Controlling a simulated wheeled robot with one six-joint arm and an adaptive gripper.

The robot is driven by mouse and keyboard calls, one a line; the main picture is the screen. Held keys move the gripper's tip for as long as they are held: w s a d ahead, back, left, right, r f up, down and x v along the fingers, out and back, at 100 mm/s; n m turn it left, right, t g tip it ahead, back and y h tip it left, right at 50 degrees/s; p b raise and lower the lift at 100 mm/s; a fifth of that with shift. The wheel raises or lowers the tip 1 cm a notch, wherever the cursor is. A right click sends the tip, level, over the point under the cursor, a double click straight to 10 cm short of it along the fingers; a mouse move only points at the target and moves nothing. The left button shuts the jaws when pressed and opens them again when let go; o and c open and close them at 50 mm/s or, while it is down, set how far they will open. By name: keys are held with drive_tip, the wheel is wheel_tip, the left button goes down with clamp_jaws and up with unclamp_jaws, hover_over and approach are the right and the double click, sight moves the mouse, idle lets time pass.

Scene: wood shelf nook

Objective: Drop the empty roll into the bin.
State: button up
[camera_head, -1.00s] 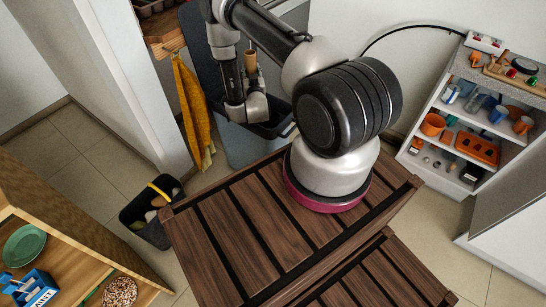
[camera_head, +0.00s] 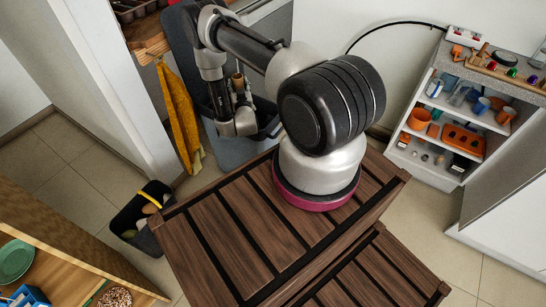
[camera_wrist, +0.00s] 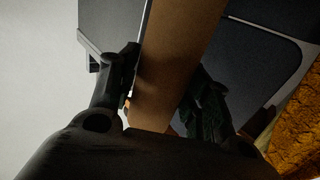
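The empty roll, a brown cardboard tube (camera_head: 238,82), is held roughly upright in my gripper (camera_head: 239,94). In the wrist view the roll (camera_wrist: 180,55) runs between my two dark fingers, which close on its sides; its far end is out of frame. The grey bin (camera_head: 238,150) stands open behind the slatted wooden surface, with its dark lid (camera_head: 178,50) raised. In the head view my gripper and the roll overlap the bin's mouth; their height above the rim is hard to tell. My arm hides part of the bin.
A yellow towel (camera_head: 181,115) hangs from a wooden counter (camera_head: 146,38), close left of the bin. A dark basket (camera_head: 132,236) with several items stands on the floor. A white shelf unit (camera_head: 416,158) with cups stands at right. A wooden shelf (camera_head: 60,262) is at lower left.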

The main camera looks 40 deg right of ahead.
drive_tip(key=shift+o, duration=0.4)
drive_tip(key=v, duration=1.2)
